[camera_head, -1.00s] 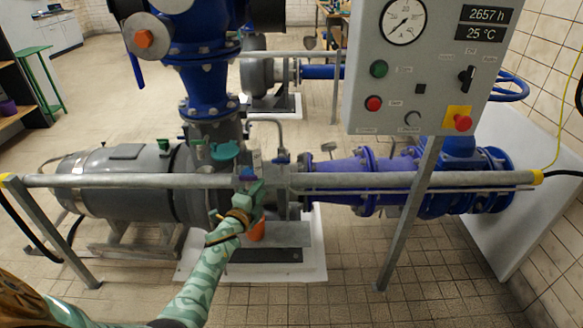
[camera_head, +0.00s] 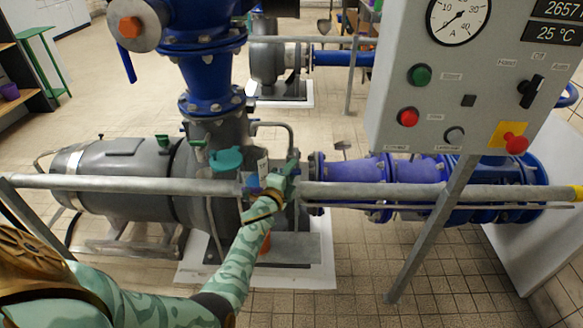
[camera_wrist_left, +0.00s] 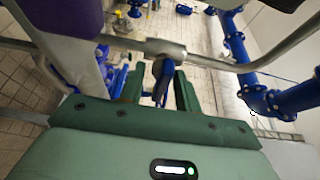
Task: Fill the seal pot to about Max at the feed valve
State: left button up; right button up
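My left gripper (camera_head: 287,174) reaches over the grey handrail beside the pump in the head view. In the left wrist view its two green fingers (camera_wrist_left: 160,90) stand apart, with a dark blue handle-like piece (camera_wrist_left: 162,72) between them. Gaps seem to show on both sides of it; I cannot tell surely that it is the feed valve. A small pale vessel with a label (camera_head: 263,168), possibly the seal pot, stands just left of the gripper, partly hidden by rail and hand. Its level and Max mark are not readable. My right gripper is not in view.
The grey handrail (camera_head: 140,183) crosses in front of the pump. A control box (camera_head: 480,75) hangs on a slanted post at right. A teal funnel-like piece (camera_head: 226,158) is left of the vessel. An orange item (camera_head: 266,244) shows below my forearm. The tiled floor in front is clear.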

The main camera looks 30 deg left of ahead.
pick_arm(q)
grip_shut()
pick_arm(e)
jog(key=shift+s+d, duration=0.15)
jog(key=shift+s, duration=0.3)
